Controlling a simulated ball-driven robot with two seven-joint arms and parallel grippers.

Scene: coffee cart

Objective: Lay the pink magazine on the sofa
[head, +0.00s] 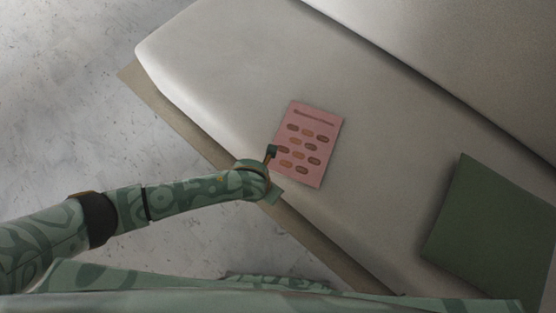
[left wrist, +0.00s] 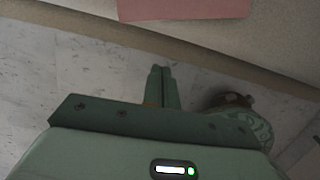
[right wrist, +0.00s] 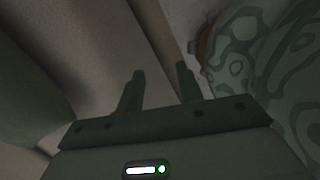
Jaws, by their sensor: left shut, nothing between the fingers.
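The pink magazine (head: 309,145) lies flat on the grey sofa (head: 220,45), on the seat near its front edge. It is printed with rows of brown and orange ovals. Its edge also shows at the top of the left wrist view (left wrist: 185,8). My left gripper (head: 271,152) is at the magazine's lower left side, by the seat's front edge. In the left wrist view its fingers (left wrist: 162,75) are shut and empty, apart from the magazine in the picture. My right gripper (right wrist: 160,80) is open and empty in the dim right wrist view; the head view does not show it.
A dark green cushion (head: 493,230) lies on the seat at the right. The sofa's backrest (head: 470,60) rises at the upper right. The seat around the magazine is clear. A pale speckled floor (head: 75,95) lies in front of the sofa.

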